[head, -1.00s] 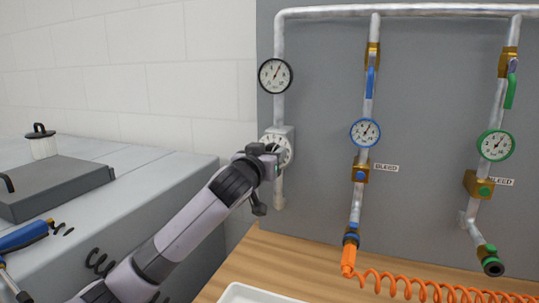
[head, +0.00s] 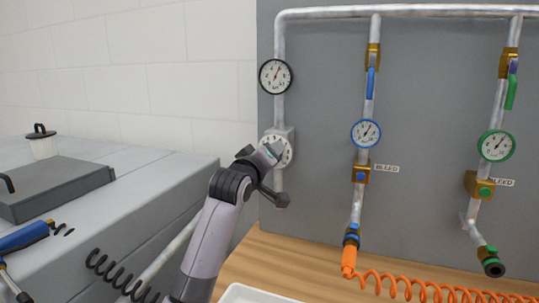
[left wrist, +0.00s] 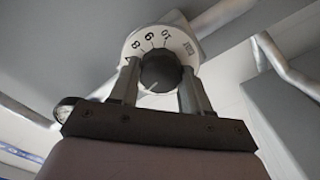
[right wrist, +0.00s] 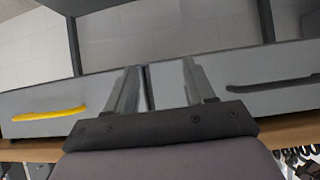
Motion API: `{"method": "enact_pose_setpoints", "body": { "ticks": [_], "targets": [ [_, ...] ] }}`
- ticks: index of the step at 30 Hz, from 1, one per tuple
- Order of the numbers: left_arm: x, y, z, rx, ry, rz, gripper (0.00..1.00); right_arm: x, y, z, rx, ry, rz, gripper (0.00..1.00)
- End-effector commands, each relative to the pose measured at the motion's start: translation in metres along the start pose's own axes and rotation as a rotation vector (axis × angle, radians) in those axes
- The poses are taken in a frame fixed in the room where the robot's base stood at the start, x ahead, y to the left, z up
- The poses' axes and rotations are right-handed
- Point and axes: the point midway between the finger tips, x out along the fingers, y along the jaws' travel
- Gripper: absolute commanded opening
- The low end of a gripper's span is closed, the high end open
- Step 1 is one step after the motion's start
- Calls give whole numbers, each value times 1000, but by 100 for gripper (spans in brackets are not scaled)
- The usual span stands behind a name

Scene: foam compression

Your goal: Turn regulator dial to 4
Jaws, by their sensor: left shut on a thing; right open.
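The regulator dial (head: 288,151) is a white numbered disc on the left vertical pipe, partly covered by my left gripper (head: 270,153). In the left wrist view its white face (left wrist: 181,38) shows numbers up to 10, and its black knob (left wrist: 160,70) sits between my left gripper's fingers (left wrist: 160,88), which are shut on it. A pale mark on the knob points to the lower left; the number there is hidden. My right gripper (right wrist: 164,88) is open and empty in its own wrist view, facing drawer fronts; it is outside the head view.
A black-rimmed gauge (head: 275,76) sits above the dial. A blue gauge (head: 366,133) and a green gauge (head: 496,146) hang on pipes to the right, with valves. An orange coiled hose (head: 430,291) and a white tray (head: 245,293) are below. A grey cabinet (head: 130,215) stands left.

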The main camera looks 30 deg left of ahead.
Motion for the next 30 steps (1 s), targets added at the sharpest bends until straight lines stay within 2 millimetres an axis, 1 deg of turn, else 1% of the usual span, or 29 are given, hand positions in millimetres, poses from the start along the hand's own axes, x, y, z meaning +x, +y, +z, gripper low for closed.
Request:
{"method": "enact_pose_setpoints", "body": {
  "ticks": [6, 12, 29, 30],
  "targets": [
    [0, -1, 1, -136, -3, -1, 17, 0, 0, 0, 0, 0, 0, 54],
    [0, -1, 1, -206, -3, -1, 17, 0, 0, 0, 0, 0, 0, 54],
    [0, -1, 1, -235, -3, -1, 17, 0, 0, 0, 0, 0, 0, 54],
    [0, -1, 1, -235, -3, -1, 50, 0, 0, 0, 0, 0, 0, 54]
  ]
}}
